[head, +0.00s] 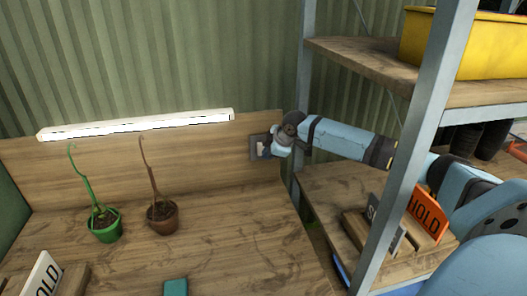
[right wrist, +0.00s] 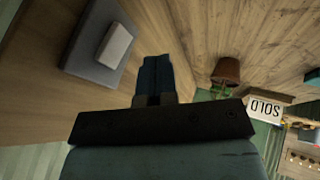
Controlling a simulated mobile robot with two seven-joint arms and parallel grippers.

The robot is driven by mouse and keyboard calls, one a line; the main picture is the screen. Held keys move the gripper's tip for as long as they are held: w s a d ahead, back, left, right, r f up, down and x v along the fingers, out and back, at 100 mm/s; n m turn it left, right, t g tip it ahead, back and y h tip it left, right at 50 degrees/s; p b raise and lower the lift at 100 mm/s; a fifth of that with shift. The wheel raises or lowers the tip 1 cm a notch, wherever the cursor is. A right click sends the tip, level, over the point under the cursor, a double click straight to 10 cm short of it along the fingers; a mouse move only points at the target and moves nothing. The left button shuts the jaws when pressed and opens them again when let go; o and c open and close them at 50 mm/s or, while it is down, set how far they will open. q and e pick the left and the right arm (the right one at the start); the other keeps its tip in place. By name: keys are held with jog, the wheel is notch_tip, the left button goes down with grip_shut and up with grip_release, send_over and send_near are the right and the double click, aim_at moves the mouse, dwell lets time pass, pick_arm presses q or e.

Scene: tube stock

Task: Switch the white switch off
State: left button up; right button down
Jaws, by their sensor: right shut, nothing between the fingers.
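The white switch (head: 259,147) sits in a grey plate on the wooden back panel, right of the lamp. In the right wrist view the white rocker (right wrist: 116,45) stands out of its dark grey plate (right wrist: 90,64). My right gripper (head: 267,151) is at the switch in the head view and partly covers the plate. In the right wrist view its shut, empty fingers (right wrist: 153,72) are beside the plate, with a small gap to the rocker. I cannot tell whether they touch the plate. The long tube lamp (head: 140,124) glows white. My left gripper is not in view.
A green pot (head: 105,230) and a brown pot (head: 163,221) with plants stand on the wooden bench (head: 240,245). A metal shelf post (head: 415,150) stands beside my right arm. An orange HOLD sign (head: 427,215) and a yellow bin (head: 470,45) are on the shelves.

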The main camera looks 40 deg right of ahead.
aim_at(261, 149)
jog(key=w, duration=0.1)
jog(key=w+d+f, duration=0.1)
jog(key=w, duration=0.1)
jog(key=w+f, duration=0.1)
jog(key=shift+w+d+f+p, duration=0.1)
jog(key=shift+w+d+p, duration=0.15)
jog(key=shift+d+p, duration=0.1)
